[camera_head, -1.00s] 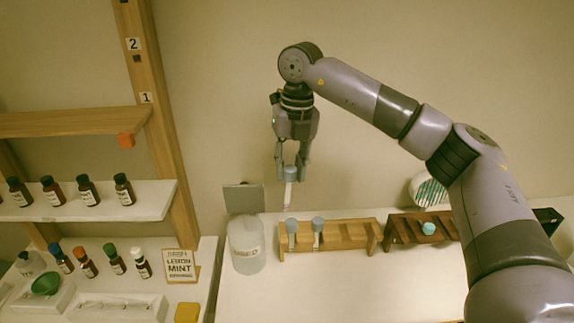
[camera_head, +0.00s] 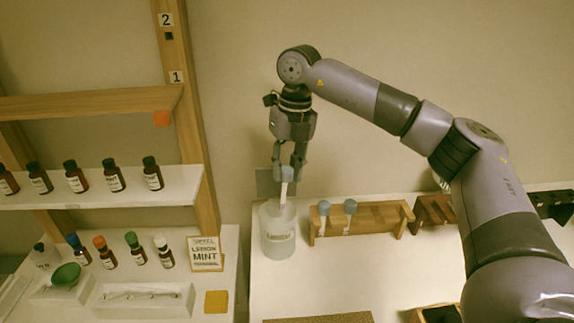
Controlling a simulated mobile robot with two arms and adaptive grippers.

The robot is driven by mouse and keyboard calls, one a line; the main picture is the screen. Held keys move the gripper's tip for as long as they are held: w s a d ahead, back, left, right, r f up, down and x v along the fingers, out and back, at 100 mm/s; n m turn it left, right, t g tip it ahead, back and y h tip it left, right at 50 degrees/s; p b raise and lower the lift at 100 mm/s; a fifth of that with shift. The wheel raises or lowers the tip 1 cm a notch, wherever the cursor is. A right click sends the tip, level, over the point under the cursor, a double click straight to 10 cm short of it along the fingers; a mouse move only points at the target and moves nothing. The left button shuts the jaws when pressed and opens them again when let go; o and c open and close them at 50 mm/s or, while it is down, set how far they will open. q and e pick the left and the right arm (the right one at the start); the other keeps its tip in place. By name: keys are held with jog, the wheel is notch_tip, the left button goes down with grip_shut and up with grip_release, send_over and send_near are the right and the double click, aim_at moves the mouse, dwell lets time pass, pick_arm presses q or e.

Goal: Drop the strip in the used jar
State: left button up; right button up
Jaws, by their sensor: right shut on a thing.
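My right gripper (camera_head: 288,174) points straight down and is shut on the blue-grey top of a thin white strip (camera_head: 284,194). The strip hangs upright. The clear used jar (camera_head: 278,238), with a pale label, stands on the white table directly below the gripper. The strip's lower end overlaps the jar's mouth in the head view; I cannot tell how deep it reaches inside. My left gripper is not in view.
A wooden rack (camera_head: 378,217) right of the jar holds two more blue-topped strips. A darker rack (camera_head: 432,210) stands beyond it. A grey panel (camera_head: 264,182) rises behind the jar. Left are a bottle shelf (camera_head: 100,192) and a lemon mint card (camera_head: 206,254).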

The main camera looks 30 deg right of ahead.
notch_tip(320, 180, down, 2)
jog(key=shift+f+b, duration=0.1)
jog(key=shift+b, duration=0.4)
notch_tip(320, 180, down, 4)
jog(key=b, duration=0.2)
jog(key=shift+f+b, duration=0.2)
jog(key=shift+b, duration=0.1)
jog(key=o, duration=1)
jog(key=r, duration=0.8)
jog(key=d+r, duration=0.1)
jog(key=r, duration=0.3)
jog(key=shift+s+d, duration=0.1)
jog(key=shift+s, duration=0.15)
